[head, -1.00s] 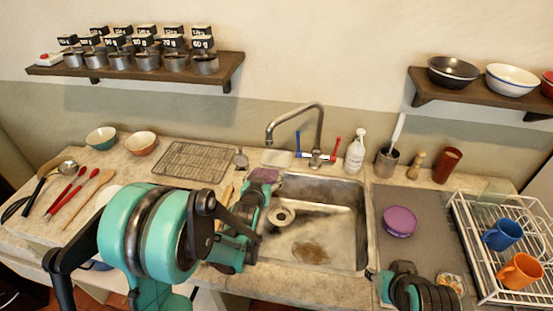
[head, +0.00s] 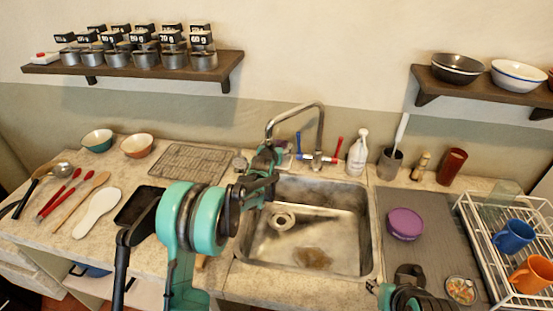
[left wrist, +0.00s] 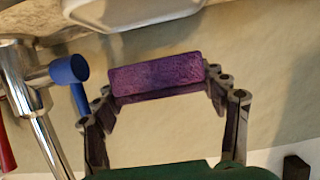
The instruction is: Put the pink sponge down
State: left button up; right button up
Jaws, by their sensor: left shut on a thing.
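The pink sponge (left wrist: 155,76), a purple-pink block, is held between the fingers of my left gripper (left wrist: 158,92) in the left wrist view. In the head view my left gripper (head: 272,155) is at the back left edge of the sink (head: 315,235), left of the faucet (head: 318,135). The sponge is mostly hidden by the gripper there. In the left wrist view it appears above a beige surface; I cannot tell whether it touches anything. My right gripper (head: 410,275) is low at the right, over the grey mat, and its jaws do not show clearly.
The faucet's blue handle (left wrist: 68,69) is close to the left gripper in the wrist view. A purple round thing (head: 405,223) lies on the grey mat (head: 440,225).

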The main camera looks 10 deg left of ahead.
aim_at(374, 304)
pick_arm(q)
jog(key=shift+w+f+b, duration=0.15)
jog(key=shift+f+b, duration=1.45)
jog(key=shift+f, duration=1.15)
pick_arm(e)
jog(key=shift+f, duration=1.7)
pick_arm(q)
jog(key=o, duration=0.7)
jog(key=shift+r, duration=0.1)
jog(key=shift+o, duration=0.2)
pick_arm(e)
jog(key=shift+r, duration=0.1)
